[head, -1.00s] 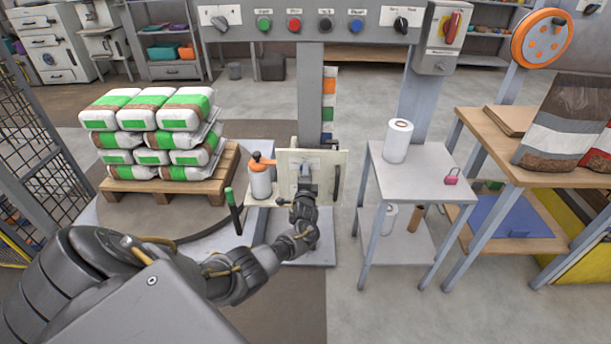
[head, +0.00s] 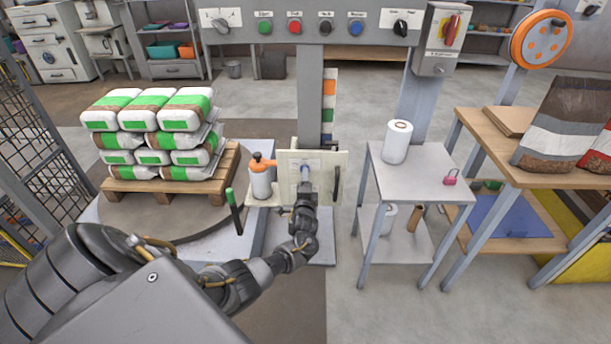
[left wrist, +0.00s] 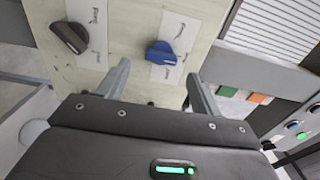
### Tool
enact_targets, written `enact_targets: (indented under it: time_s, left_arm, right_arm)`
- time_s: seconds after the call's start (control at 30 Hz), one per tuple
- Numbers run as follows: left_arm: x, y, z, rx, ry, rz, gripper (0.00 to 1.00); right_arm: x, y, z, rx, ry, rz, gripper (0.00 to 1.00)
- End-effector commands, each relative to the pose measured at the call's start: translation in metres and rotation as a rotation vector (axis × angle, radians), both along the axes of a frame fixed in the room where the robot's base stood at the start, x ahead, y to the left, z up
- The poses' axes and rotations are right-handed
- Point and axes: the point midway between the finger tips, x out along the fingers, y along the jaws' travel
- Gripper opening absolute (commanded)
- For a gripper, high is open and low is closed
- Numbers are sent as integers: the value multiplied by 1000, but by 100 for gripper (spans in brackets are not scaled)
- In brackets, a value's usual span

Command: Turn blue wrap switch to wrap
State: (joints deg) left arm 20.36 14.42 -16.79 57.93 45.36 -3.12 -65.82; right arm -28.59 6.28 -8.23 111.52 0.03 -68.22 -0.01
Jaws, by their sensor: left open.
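The blue wrap switch (left wrist: 161,53) is a blue knob on a white label plate on a cream panel, in the left wrist view. The label text is too small to read surely. A dark knob (left wrist: 70,37) sits on its own plate to its left. My left gripper (left wrist: 158,69) is open, its two fingers on either side of and short of the blue knob, with no clear contact. In the head view the gripper (head: 304,188) is in front of the cream panel (head: 326,163) and hides much of the switch area. My right gripper is not in view.
An orange-topped bottle (head: 261,178) stands just left of the panel. A green-tipped black handle (head: 233,210) rises nearby. A pallet (head: 165,190) of stacked bags is at left. A grey side table (head: 425,175) with a white roll (head: 397,141) stands at right.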

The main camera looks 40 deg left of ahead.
Motion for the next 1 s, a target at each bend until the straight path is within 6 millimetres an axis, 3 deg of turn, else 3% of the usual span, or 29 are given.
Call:
enact_targets:
  time_s: [0.2,0.4,1.0]
  left_arm:
    - [-35,-27,2,-3,1,-1,65]
    - [-53,-40,1,-3,0,0,65]
    - [-56,-42,0,-1,0,1,65]
  right_arm:
    - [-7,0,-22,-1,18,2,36]
    - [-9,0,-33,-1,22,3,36]
    - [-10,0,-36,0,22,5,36]
